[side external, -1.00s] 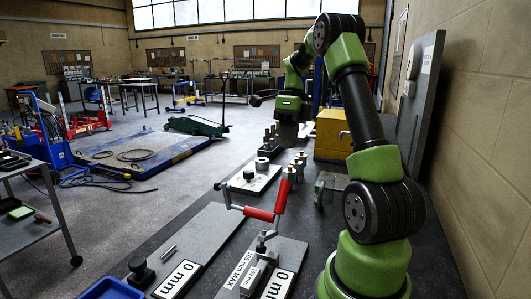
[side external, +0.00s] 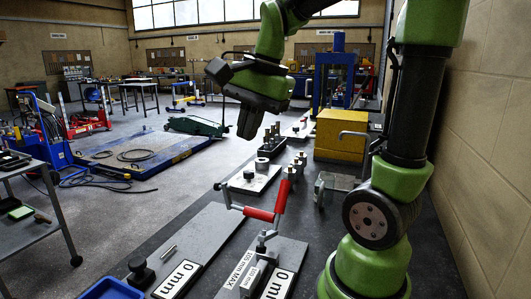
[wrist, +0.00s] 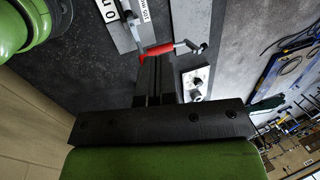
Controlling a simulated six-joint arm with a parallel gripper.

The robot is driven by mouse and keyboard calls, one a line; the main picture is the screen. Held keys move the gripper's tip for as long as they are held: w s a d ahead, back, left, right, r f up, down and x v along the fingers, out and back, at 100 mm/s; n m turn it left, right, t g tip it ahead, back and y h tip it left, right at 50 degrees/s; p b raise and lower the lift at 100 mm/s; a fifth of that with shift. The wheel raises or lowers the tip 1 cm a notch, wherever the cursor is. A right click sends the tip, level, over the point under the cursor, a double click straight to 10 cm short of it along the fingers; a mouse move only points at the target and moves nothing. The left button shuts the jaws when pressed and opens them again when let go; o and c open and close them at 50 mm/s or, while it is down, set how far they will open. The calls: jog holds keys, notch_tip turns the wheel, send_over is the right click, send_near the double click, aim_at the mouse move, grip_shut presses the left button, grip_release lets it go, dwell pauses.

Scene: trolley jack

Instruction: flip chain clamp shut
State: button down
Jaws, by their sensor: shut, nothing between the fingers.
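One red grip lies nearly level, the other stands up at a slant, and a grey crank sticks out to the left. In the wrist view a red grip (wrist: 158,49) shows just beyond my fingertips, with the crank to its right. My gripper (side external: 247,132) points down, shut and empty, above and behind the clamp and apart from it. In the wrist view my fingers (wrist: 153,62) are together.
A second grey plate (side external: 195,240) with a "0 mm" label and black knob lies to the left. A white plate (side external: 250,183) with fittings lies behind. Several metal posts (side external: 298,163) and a yellow box (side external: 340,135) stand further back. A blue tray (side external: 108,290) is at the front left.

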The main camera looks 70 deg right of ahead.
jog(key=s+a+n+t+y, duration=0.1)
jog(key=s+a+n+t, duration=0.3)
jog(key=a+n, duration=0.5)
jog(key=shift+s+a+f+n, duration=0.35)
jog(key=shift+s+n, duration=1.05)
jog(key=shift+n, duration=1.1)
jog(key=shift+d, duration=0.1)
jog(key=m+g+y, duration=0.2)
jog(key=m+g, duration=0.4)
jog(key=m, duration=0.4)
send_over(262, 235)
jog(key=w+d, duration=0.1)
jog(key=d, duration=0.1)
notch_tip(262, 235, down, 4)
jog(key=f, duration=0.1)
jog(key=d+f+m+g+y, duration=0.1)
jog(key=d+f+m+y, duration=0.1)
jog(key=d+f+m, duration=0.3)
jog(key=shift+n, duration=0.5)
jog(key=x, duration=0.8)
jog(key=s+x, duration=0.1)
jog(key=x, duration=0.3)
jog(key=shift+f, duration=0.35)
